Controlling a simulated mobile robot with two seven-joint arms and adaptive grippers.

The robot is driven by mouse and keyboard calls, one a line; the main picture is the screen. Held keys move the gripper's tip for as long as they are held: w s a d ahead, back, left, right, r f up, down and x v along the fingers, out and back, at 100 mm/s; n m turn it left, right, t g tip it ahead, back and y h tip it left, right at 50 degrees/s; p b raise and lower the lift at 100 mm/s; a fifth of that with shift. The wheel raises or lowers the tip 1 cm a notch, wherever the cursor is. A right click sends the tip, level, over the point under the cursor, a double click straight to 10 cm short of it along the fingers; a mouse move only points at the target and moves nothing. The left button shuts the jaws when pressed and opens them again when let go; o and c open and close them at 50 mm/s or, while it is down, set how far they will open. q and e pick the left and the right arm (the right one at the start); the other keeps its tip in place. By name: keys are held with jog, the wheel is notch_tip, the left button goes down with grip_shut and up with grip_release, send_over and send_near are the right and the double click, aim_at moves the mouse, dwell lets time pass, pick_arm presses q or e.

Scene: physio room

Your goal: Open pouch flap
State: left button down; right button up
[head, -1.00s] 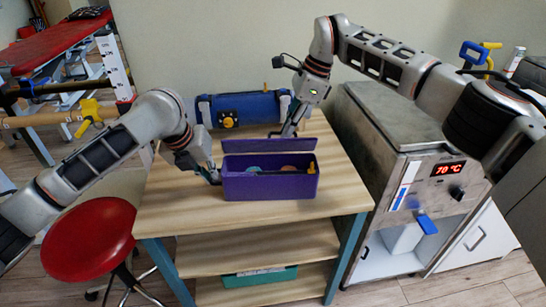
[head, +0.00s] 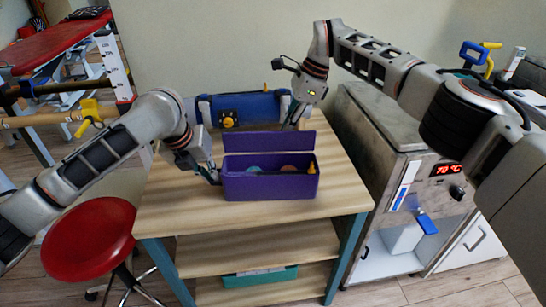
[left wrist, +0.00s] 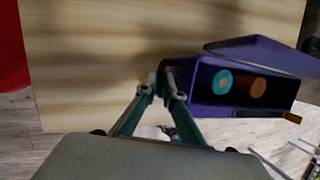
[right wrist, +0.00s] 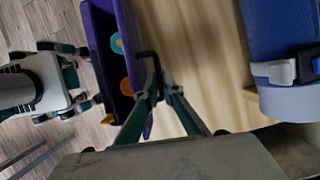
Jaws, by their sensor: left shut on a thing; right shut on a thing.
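The purple pouch (head: 270,187) sits on the wooden table, its top open. Its flap (head: 268,141) stands raised along the back edge. A teal roll (left wrist: 222,82) and a brown-orange roll (left wrist: 258,87) show inside. My left gripper (head: 214,178) is shut on the pouch's left end; in the left wrist view its fingertips (left wrist: 165,75) meet at that end. The exact grip is partly hidden behind the flap.
A blue roll with a strap (head: 245,110) lies at the table's back. A steel heater cabinet (head: 400,130) stands close on the right, and a red stool (head: 90,240) on the left. The table top (head: 200,215) is bare in front of the pouch.

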jog(key=shift+w+f, duration=0.1)
jog(key=shift+w, duration=0.05)
jog(key=shift+w+f, duration=0.15)
jog(key=shift+f, duration=0.05)
dwell(0.3)
jog(key=o, duration=0.5)
pick_arm(q)
jog(key=c, duration=2.2)
grip_release()
